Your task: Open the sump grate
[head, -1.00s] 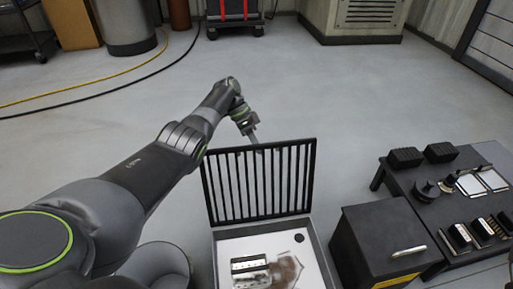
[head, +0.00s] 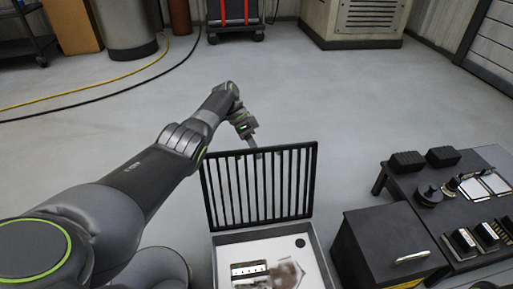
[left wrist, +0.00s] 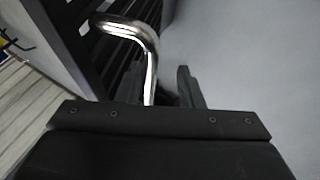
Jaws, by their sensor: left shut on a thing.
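The sump grate (head: 259,185) is a black barred panel standing raised, close to upright, along the far edge of the light-floored sump box (head: 325,268). My left gripper (head: 256,150) is at the middle of the grate's top edge. In the left wrist view the bent chrome handle (left wrist: 150,62) passes between the jaws of my left gripper (left wrist: 166,92), which is shut on it. The grate's dark bars (left wrist: 95,45) show behind the handle. One finger is partly hidden by the handle. My right gripper does not show.
A dark cabinet (head: 375,240) with a bright handle stands right of the box. A low dark bench (head: 385,177) with black blocks and small parts is farther right. Yellow and black hoses cross the floor at the back left. The floor behind the grate is clear.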

